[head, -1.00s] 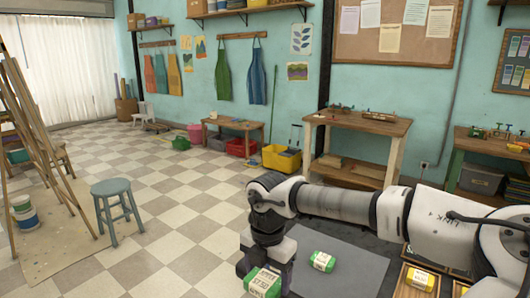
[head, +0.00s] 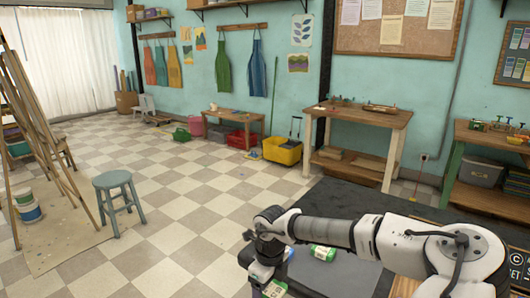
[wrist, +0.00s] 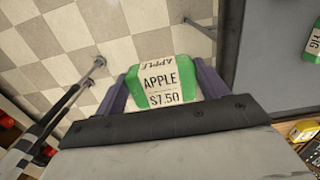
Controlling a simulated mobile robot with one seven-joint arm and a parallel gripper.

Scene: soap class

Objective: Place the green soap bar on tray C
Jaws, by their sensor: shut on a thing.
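A green soap bar (wrist: 163,92) with a white label reading "APPLE $7.50" is between the two fingers of my gripper (wrist: 163,82) in the wrist view. My gripper is shut on it. In the head view my gripper (head: 264,272) is at the bottom edge, and only part of the held bar (head: 275,290) shows. A second green bar with a white label (head: 323,253) lies on the grey mat, to the right of my gripper. It also shows at the right edge of the wrist view (wrist: 315,42). I cannot identify tray C in these views.
The grey mat (head: 345,275) lies on a dark surface. In the wrist view a yellow soap bar (wrist: 303,130) sits at the lower right by wooden edges. A dark sign with a "C" (head: 516,262) is at the head view's right edge. A stool (head: 118,185) stands on the floor.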

